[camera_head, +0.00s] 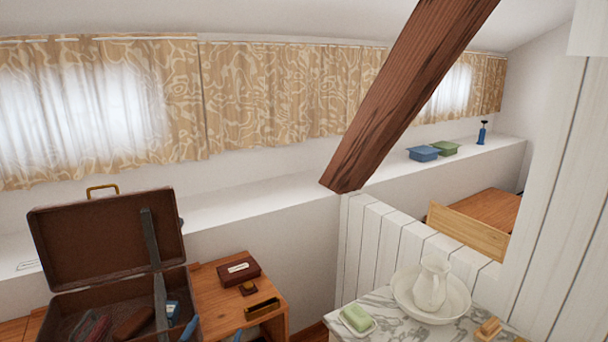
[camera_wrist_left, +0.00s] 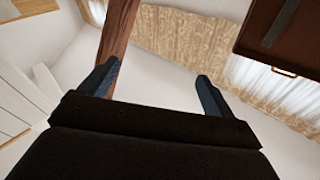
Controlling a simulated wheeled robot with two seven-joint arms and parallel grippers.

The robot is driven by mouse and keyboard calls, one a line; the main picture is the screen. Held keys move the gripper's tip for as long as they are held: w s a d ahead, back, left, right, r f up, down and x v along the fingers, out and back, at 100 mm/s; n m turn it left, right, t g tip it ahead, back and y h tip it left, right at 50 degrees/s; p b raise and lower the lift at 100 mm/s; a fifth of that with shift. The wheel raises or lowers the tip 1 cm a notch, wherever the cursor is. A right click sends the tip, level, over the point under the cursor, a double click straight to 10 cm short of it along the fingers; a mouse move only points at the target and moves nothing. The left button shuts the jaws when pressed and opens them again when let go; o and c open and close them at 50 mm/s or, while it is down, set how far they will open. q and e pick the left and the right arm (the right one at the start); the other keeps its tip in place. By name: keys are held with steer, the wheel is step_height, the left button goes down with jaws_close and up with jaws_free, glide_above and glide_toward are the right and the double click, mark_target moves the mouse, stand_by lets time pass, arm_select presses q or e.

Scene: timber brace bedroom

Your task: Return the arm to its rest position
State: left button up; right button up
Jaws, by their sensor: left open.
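My left gripper (camera_head: 213,331) shows only as fingertips at the bottom edge of the head view, in front of the open suitcase and the small wooden table. In the left wrist view its two dark blue fingers (camera_wrist_left: 158,72) stand wide apart with nothing between them. Behind them are the wall, the patterned curtain and the timber brace. The rest of the left arm is hidden below the head view. My right gripper is not in view.
An open brown suitcase (camera_head: 110,240) stands at the lower left. Beside it a wooden table (camera_head: 218,308) holds a brown box (camera_head: 239,270). A marble top (camera_head: 385,311) bears a pitcher (camera_head: 431,284) and soap (camera_head: 357,317). A timber brace (camera_head: 400,100) slants across the middle.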

arm_select(q)
steer(key=s+a+f+n+g+y, duration=0.3)
steer(key=s+f+n+g+y, duration=0.15)
steer(key=s+f, duration=0.3)
steer(key=s+d+f+m+g, duration=0.1)
steer(key=s+f+g, duration=0.5)
steer(key=s, duration=0.5)
steer(key=s+d+f+m+g, duration=0.15)
steer(key=s+f+g, duration=0.4)
steer(key=s, duration=0.65)
steer(key=s+d+f+g, duration=0.1)
steer(key=d+f, duration=0.1)
steer(key=f, duration=1.4)
steer(key=s+d+f+h, duration=0.1)
steer(key=s+d+f, duration=0.1)
steer(key=f, duration=1.4)
steer(key=shift+d+f+n+g, duration=0.35)
steer(key=shift+n+g, duration=0.05)
steer(key=shift+w+r+h, duration=0.1)
steer(key=shift+w+h, duration=0.1)
steer(key=shift+h, duration=0.05)
